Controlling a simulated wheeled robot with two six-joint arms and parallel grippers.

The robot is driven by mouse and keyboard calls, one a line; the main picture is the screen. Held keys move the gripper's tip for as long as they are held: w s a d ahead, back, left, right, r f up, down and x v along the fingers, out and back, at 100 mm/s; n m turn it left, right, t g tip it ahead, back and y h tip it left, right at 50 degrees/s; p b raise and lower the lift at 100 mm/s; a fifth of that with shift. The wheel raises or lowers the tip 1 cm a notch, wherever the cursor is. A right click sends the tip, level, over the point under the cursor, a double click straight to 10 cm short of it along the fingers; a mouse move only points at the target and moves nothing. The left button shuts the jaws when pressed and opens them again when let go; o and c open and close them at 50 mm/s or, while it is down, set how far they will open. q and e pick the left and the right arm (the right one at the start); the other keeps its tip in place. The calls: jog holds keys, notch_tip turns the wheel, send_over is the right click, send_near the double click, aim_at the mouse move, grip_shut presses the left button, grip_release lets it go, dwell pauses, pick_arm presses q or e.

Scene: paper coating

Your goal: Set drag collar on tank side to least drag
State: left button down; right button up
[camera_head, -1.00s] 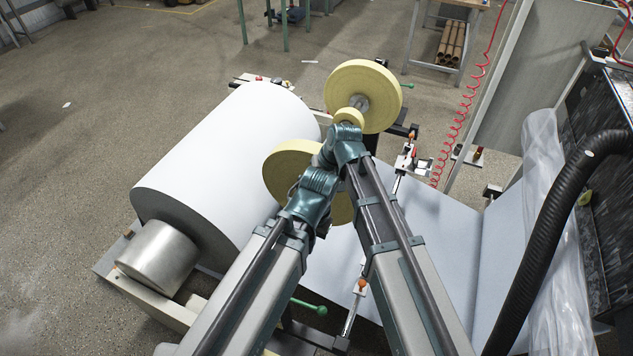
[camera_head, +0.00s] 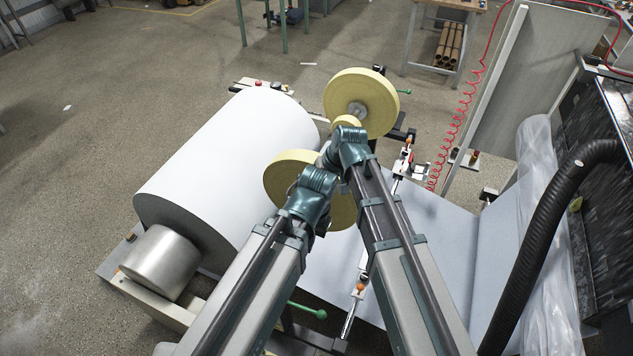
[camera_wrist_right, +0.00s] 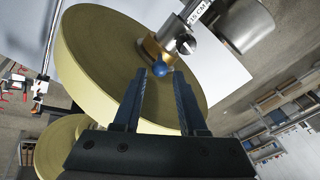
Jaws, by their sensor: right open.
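In the right wrist view, a brass collar (camera_wrist_right: 154,51) with a small blue knob (camera_wrist_right: 159,69) sits around a metal shaft at the middle of a yellow tape roll (camera_wrist_right: 95,55). My right gripper (camera_wrist_right: 160,76) is open, with the blue knob between and just beyond its fingertips. I cannot tell whether a finger touches it. In the head view, two yellow rolls show, a far one (camera_head: 380,92) and a near one (camera_head: 284,175). My arms cover part of the near one. Both grippers are hidden there, and I cannot make out the collar.
A large white paper roll (camera_head: 225,160) lies left of my arms, with a metal core end (camera_head: 160,262). A pale web (camera_head: 450,235) runs to the right. A black hose (camera_head: 545,235), clear plastic sheet (camera_head: 541,170) and red coiled line (camera_head: 462,125) stand right.

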pick_arm(q)
notch_tip(320, 180, up, 9)
jog(key=p, duration=0.7)
jog(key=shift+f, duration=0.15)
pick_arm(e)
jog(key=v, duration=0.9)
pick_arm(q)
jog(key=shift+f, duration=0.1)
pick_arm(e)
jog(key=shift+s, duration=0.1)
pick_arm(q)
notch_tip(320, 180, down, 16)
jog(key=b, duration=1.5)
jog(key=shift+r, duration=0.25)
pick_arm(e)
jog(key=s+d+f+n+g+h, duration=0.1)
jog(key=s+d+f+h, duration=0.4)
jog(key=s+f, duration=1.1)
jog(key=s+d+g, duration=0.1)
jog(key=d, duration=0.1)
jog(key=shift+d+f+g, duration=0.3)
jog(key=shift+f, duration=0.1)
pick_arm(q)
jog(key=shift+s, duration=0.1)
